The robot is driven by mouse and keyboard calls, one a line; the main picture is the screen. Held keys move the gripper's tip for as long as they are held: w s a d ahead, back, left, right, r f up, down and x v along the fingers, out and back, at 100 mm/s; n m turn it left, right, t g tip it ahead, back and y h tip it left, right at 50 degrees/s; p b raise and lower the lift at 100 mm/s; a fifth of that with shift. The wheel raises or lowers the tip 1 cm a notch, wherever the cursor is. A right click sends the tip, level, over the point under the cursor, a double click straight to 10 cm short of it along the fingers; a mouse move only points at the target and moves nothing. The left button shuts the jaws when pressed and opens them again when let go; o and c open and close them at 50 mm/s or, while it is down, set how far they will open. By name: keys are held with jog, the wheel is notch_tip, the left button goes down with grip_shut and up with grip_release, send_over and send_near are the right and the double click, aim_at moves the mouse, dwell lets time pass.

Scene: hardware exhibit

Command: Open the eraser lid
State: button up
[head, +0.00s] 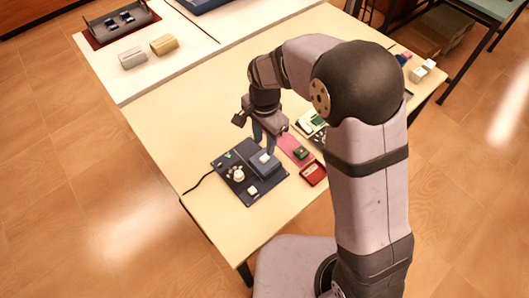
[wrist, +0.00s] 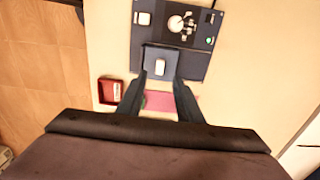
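A blue-grey box (head: 265,169), which appears to be the eraser, sits on a dark panel (head: 226,163) near the table's front left edge. A small white block (head: 265,158) is on top of the box and looks like a handle on its lid. The lid looks shut. My gripper (head: 264,149) points down over the box. In the wrist view my gripper (wrist: 161,77) is open, with one finger on each side of the box (wrist: 151,52) and the white block (wrist: 160,67) in line between the fingertips. I cannot tell whether the fingers touch the box.
The panel also carries a round white knob (head: 238,174), a white button (head: 252,190) and a green part (head: 228,154). A red tray (head: 314,174) and a pink mat (head: 288,142) lie to the right. Bare table (head: 170,125) lies left and behind.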

aim_at(264, 156)
jog(key=shift+f+p, duration=0.85)
jog(key=shift+f, duration=2.6)
grip_shut()
